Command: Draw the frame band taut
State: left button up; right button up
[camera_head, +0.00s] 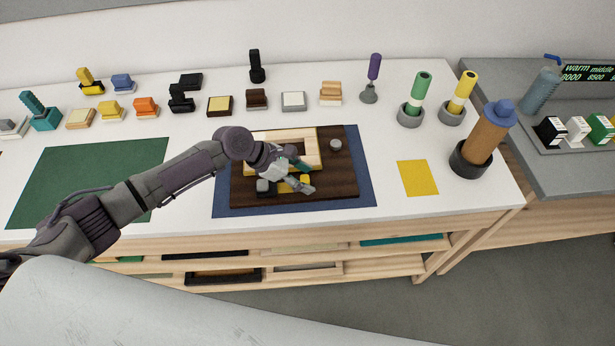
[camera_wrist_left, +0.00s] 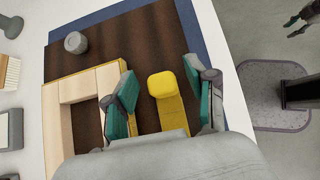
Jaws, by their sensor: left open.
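A pale wooden frame (camera_head: 310,150) lies on a dark brown board (camera_head: 340,185); in the left wrist view, the frame (camera_wrist_left: 75,88) has a yellow outer edge, perhaps the band. A yellow block with a flat yellow strip (camera_wrist_left: 165,85) is beside the frame on the board. My left gripper (camera_head: 307,178) is low over the board; in the left wrist view its teal fingers (camera_wrist_left: 163,98) are apart, one on each side of the yellow piece, with no clear contact. The gripper hides part of the frame.
The board lies on a blue mat (camera_head: 362,190) and bears a grey knob (camera_head: 336,145) and a grey block (camera_head: 264,186). Several small tools and blocks stand along the back. Bottles in holders, including a brown one (camera_head: 487,135), stand right. A green mat (camera_head: 85,180) and yellow sheet (camera_head: 417,178) are bare.

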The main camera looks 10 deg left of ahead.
pick_arm(q)
jog(key=v, duration=1)
jog(key=shift+a+r, duration=0.15)
jog(key=shift+r, duration=0.2)
jog(key=shift+s, duration=0.1)
